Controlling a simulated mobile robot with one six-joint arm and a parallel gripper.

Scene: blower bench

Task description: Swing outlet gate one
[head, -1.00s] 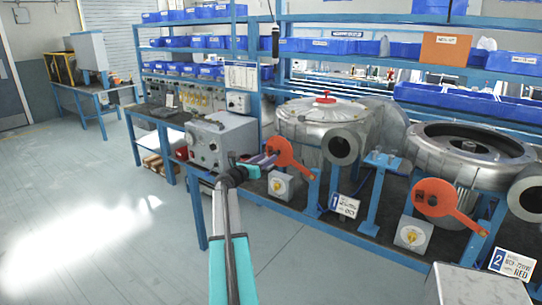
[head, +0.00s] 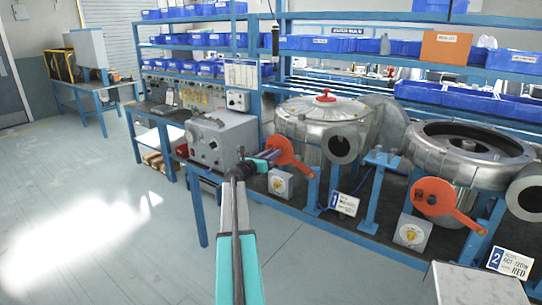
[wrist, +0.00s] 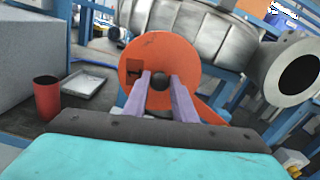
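Outlet gate one is an orange disc with an arm (head: 281,150) in front of the left blower, beside the sign marked 1 (head: 344,204). In the wrist view the orange disc (wrist: 159,53) faces me, with a dark round knob (wrist: 159,81) at its middle and an orange arm running down to the right. My gripper (head: 274,154) is close in front of the disc. In the wrist view my gripper (wrist: 162,76) is open, its two purple fingers apart with the knob showing between their tips. Whether the fingers touch the gate I cannot tell.
The left blower's round outlet (wrist: 298,74) is right of the disc. A grey control box (head: 222,140) stands to the left on the bench. A red cup (wrist: 47,98) and a metal tray (wrist: 83,84) lie left. A second orange gate (head: 434,197) is further right.

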